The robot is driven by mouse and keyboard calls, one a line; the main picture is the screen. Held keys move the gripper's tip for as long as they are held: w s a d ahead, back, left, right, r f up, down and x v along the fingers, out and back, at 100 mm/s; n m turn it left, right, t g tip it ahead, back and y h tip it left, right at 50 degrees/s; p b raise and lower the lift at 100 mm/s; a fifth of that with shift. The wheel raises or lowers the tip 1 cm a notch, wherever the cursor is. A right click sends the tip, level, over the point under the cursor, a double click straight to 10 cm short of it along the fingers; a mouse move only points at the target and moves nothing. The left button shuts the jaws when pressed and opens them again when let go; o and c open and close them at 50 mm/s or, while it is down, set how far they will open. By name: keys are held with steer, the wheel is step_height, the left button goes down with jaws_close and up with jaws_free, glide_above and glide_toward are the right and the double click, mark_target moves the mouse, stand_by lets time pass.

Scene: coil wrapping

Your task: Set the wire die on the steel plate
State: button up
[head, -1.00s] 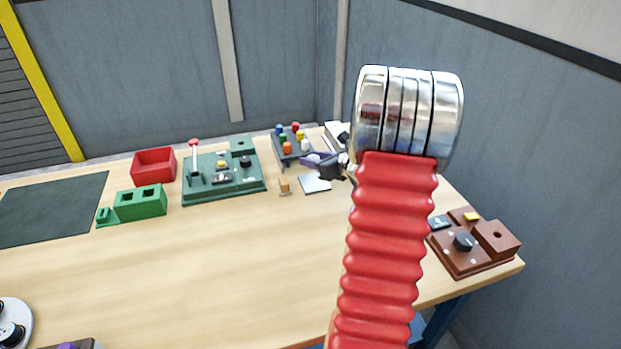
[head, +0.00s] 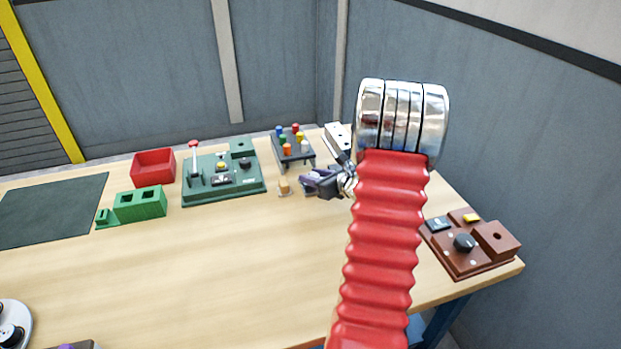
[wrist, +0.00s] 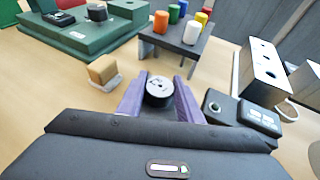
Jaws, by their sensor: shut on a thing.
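The wire die (wrist: 159,90), a small dark cylinder with a pale round top, sits between the purple fingers of my gripper (wrist: 160,98) in the wrist view. My gripper is shut on it, and the die looks upright. In the head view my gripper (head: 318,184) is low over the back right part of the table, just right of a small tan block (head: 284,187). The die is too small to make out there. The steel plate is hidden behind or under my gripper in both views, so I cannot tell whether the die touches it.
A dark rack (head: 292,150) with several coloured pegs stands behind my gripper. A grey box with holes (wrist: 262,72) stands to its right. A green control panel (head: 222,180) and a red bin (head: 153,167) lie left. A brown control box (head: 470,245) is right. The table's front middle is clear.

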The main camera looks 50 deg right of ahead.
steer(key=o, duration=1.2)
steer(key=shift+o, duration=0.2)
steer(key=shift+s+r, duration=0.3)
steer(key=shift+s, duration=0.15)
steer(key=v, duration=1.1)
steer(key=shift+a, duration=0.1)
